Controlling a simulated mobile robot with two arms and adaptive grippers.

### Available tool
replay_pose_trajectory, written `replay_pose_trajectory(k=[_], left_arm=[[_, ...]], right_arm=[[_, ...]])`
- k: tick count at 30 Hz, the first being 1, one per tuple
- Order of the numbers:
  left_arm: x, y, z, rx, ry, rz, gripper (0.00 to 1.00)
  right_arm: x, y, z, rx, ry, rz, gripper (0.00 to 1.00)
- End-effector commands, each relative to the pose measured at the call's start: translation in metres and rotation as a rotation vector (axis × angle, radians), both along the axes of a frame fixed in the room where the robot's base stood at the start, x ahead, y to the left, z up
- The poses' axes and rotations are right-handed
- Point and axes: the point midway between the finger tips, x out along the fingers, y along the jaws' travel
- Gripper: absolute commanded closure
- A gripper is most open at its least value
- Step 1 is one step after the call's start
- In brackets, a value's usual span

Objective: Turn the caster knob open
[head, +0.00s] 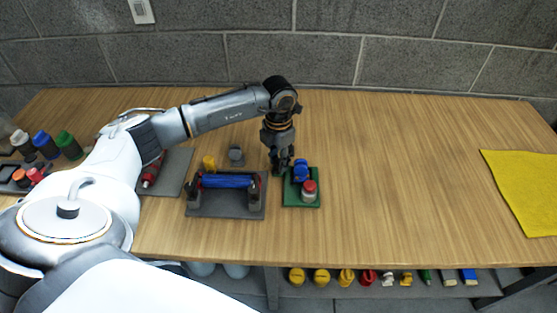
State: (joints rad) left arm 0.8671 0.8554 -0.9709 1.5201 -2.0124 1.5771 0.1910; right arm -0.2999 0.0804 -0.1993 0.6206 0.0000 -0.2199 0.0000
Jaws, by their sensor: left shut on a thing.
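My left gripper (278,169) points down at the left edge of a small green pad (290,200). It is shut on a small part there, which I take to be the caster knob; the fingers hide most of it, so its turn angle cannot be told. On the green pad stand a blue part (301,171), just right of the fingers, and a red-topped pale knob (309,189) at the front right. My right gripper is not in view.
A grey pad (228,208) with a blue roller (228,181) lies left of the green pad. A yellow part (209,163) and a grey part (236,154) stand behind it. A yellow cloth (525,190) lies far right. The table between is clear.

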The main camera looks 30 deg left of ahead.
Motion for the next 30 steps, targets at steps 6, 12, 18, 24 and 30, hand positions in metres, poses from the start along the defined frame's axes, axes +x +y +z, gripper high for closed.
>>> replay_pose_trajectory(k=[6,12,18,24,30], left_arm=[[0.0000,0.0005,-0.0002,0.001,0.000,0.207,1.00],[0.0000,0.0005,0.0002,0.001,0.001,0.390,1.00],[0.0001,0.0007,0.0005,0.000,0.000,0.545,1.00],[0.0003,0.0006,0.0006,0.000,-0.001,0.657,1.00],[0.0004,0.0007,0.0006,0.000,-0.001,0.720,1.00]], right_arm=[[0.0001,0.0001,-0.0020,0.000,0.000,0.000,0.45],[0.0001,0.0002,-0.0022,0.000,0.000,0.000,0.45],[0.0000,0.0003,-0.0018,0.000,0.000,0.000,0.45],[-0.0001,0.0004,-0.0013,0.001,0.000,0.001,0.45],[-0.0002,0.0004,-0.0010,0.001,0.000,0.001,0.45]])
